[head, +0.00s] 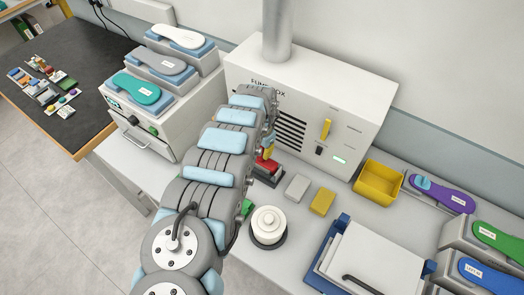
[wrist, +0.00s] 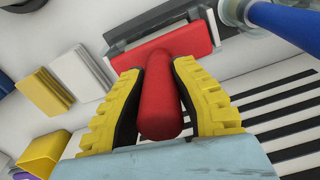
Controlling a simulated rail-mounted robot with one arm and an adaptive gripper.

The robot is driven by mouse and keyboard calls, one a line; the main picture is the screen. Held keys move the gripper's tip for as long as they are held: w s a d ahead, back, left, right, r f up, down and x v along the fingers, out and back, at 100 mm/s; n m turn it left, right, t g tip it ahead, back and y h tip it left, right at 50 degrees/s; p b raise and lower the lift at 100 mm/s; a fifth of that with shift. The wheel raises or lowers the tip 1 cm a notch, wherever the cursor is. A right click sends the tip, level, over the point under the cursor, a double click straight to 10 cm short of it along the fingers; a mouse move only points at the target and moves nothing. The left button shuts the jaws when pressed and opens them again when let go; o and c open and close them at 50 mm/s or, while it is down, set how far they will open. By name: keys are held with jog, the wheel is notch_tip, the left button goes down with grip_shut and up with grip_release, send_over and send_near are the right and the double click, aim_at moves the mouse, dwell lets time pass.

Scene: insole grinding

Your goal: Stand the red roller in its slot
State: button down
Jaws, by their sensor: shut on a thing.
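The red roller (head: 265,164) shows at the arm's end in the head view, at a dark block (head: 268,180) in front of the white fume box. In the wrist view the red roller (wrist: 160,105) has a rounded handle and a wide red crosspiece, with a grey block (wrist: 125,42) just behind the crosspiece. My gripper (wrist: 158,75) has its yellow fingers shut on the handle, one on each side. Its tip (head: 268,151) is mostly hidden by my arm in the head view. I cannot tell whether the grey block is part of the roller or its slot.
A grey block (head: 297,188) and a yellow block (head: 322,202) lie just right of the roller. A white round spool (head: 268,221) stands in front. The fume box (head: 350,100) stands close behind. A yellow bin (head: 378,183) is further right. A blue cylinder (wrist: 290,30) shows at the wrist view's top right.

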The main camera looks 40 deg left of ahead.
jog(key=shift+f+b, duration=0.35)
jog(key=shift+f, duration=0.3)
dwell(0.4)
jog(key=c, duration=0.6)
grip_release()
jog(key=shift+r, duration=0.15)
jog(key=shift+r+p, duration=2.5)
jog(key=shift+r, duration=0.85)
